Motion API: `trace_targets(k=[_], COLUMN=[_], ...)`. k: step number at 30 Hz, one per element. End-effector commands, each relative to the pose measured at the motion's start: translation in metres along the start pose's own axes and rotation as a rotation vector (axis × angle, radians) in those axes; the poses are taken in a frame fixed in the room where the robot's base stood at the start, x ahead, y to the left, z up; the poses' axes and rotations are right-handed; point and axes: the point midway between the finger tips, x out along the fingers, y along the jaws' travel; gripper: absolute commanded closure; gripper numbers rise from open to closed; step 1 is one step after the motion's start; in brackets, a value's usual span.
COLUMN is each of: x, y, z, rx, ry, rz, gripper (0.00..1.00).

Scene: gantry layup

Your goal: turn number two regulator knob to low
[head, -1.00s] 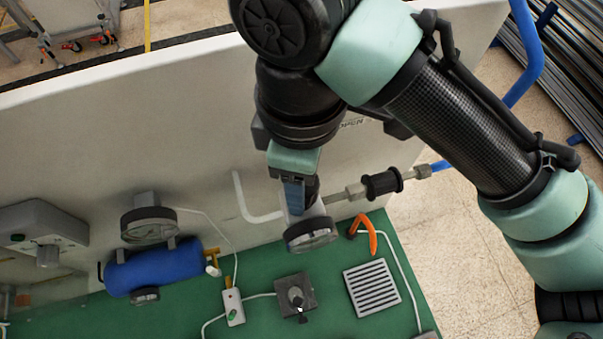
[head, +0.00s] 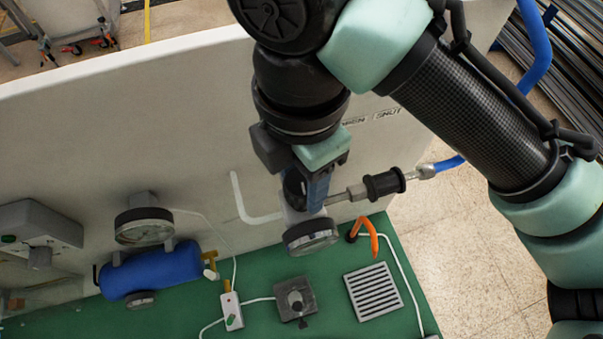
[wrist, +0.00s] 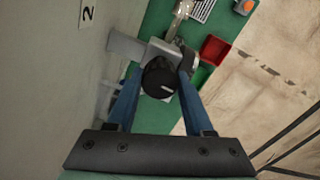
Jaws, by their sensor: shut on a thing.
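The number two regulator, a grey body with a round gauge (head: 310,236), is mounted on the pale panel in the head view. A tag reading 2 (wrist: 87,13) is on the panel in the wrist view. The black round regulator knob (wrist: 158,76) has a short white mark toward its lower right; part of the knob shows in the head view (head: 294,187). My gripper (wrist: 160,80) is shut on the knob, with one blue finger on each side. In the head view my gripper (head: 306,190) points down at the regulator, and one finger covers part of the knob.
A black valve fitting (head: 384,184) and blue hose lie close to the right. An orange hook-shaped handle (head: 369,234), a vented plate (head: 373,291) and a grey switch box (head: 296,299) are on the green bench below. A gauge and blue cylinder (head: 152,268) stand left.

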Motion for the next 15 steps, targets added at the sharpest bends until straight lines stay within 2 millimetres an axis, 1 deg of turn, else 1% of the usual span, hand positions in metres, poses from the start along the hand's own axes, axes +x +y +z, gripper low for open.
trace_targets(k=[6, 15], x=[-0.0016, -0.0019], y=[0.0010, 0.0010], z=[0.0006, 0.0006], rx=[-0.071, -0.100], ry=[-0.002, -0.002], rz=[0.006, 0.006], gripper=[1.00, 1.00])
